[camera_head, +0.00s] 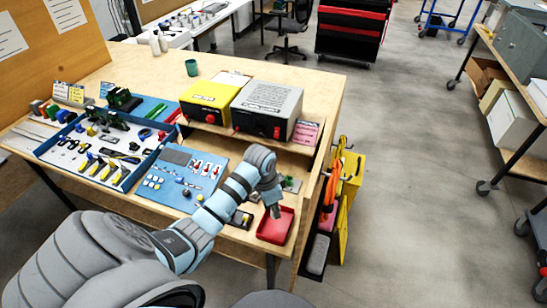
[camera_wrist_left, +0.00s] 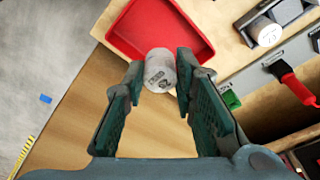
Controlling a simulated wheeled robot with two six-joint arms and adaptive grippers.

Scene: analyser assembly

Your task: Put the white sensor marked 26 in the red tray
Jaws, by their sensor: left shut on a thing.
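A white cylindrical sensor (camera_wrist_left: 160,70) with dark markings on its face is between the two green-padded fingers of my left gripper (camera_wrist_left: 159,84) in the left wrist view. The gripper is shut on it. The marking is too small to read surely. The red tray (camera_wrist_left: 131,17) lies just beyond the sensor, which overlaps the tray's near edge in this view. In the head view my left gripper (camera_head: 275,210) points down over the red tray (camera_head: 277,236) at the bench's front right corner. The sensor is hard to make out there. My right gripper is not in view.
Another white cylinder (camera_wrist_left: 268,33) stands on a black holder beside the tray. A red-handled plug (camera_wrist_left: 298,88) is on a grey panel. The blue panel (camera_head: 184,176), blue parts tray (camera_head: 101,171), and yellow (camera_head: 208,98) and grey (camera_head: 267,105) boxes occupy the bench.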

